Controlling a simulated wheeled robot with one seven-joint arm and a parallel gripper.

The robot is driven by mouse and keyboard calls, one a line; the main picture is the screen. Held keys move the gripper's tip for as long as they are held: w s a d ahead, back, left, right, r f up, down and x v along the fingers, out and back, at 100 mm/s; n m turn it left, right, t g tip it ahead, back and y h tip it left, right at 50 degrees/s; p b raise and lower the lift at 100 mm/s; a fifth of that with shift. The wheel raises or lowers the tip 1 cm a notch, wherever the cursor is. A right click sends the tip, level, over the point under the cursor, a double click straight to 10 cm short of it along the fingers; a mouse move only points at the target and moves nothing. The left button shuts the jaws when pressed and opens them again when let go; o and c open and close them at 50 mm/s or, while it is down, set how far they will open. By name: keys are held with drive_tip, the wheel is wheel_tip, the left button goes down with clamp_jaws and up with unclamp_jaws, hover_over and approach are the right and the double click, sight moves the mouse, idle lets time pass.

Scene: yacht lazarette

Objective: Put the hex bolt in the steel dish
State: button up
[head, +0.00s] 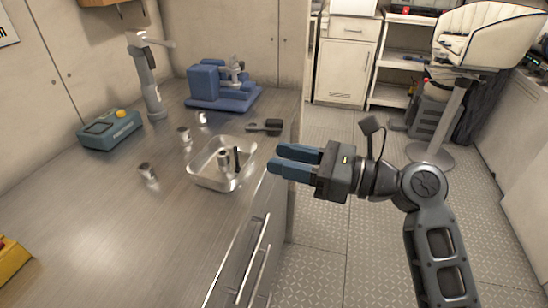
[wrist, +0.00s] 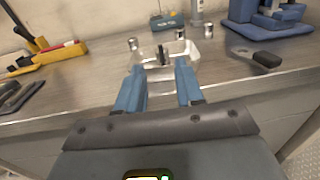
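The steel dish (head: 208,181) is a shallow, shiny square tray near the counter's front edge; it also shows in the wrist view (wrist: 187,47). A short metal cylinder (head: 224,161) and a thin upright black piece (head: 237,158) stand in or at it. Small metal pieces lie outside it: one to its left (head: 148,172), one behind it (head: 184,134) and one farther back (head: 202,119). I cannot tell which small piece is the hex bolt. My gripper (head: 274,160) is open and empty, just right of the dish near the counter edge; its blue fingers point toward the dish in the wrist view (wrist: 158,88).
A teal box with a yellow knob (head: 110,130), a grey tap-like stand (head: 150,85) and a blue vise-like fixture (head: 222,88) stand at the back. A dark-handled tool (head: 265,126) lies behind the gripper. A yellow item (head: 12,258) sits at left. The counter's front left is clear.

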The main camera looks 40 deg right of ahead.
drive_tip(key=shift+s+d, duration=0.1)
drive_tip(key=shift+s, duration=0.1)
drive_tip(key=s+a+f+n+g+h, duration=0.1)
drive_tip(key=s+a+f+n+h, duration=0.2)
drive_tip(key=s+f+n+h, duration=0.85)
drive_tip(key=s+a+r+n+y, duration=0.1)
drive_tip(key=s+n, duration=0.8)
drive_tip(key=s+a+r+n+y, duration=0.1)
drive_tip(key=s+a+r+n, duration=0.1)
drive_tip(key=s+n, duration=0.7)
drive_tip(key=shift+s+a+t, duration=0.15)
drive_tip(key=shift+s+t, duration=0.15)
drive_tip(key=shift+s, duration=0.1)
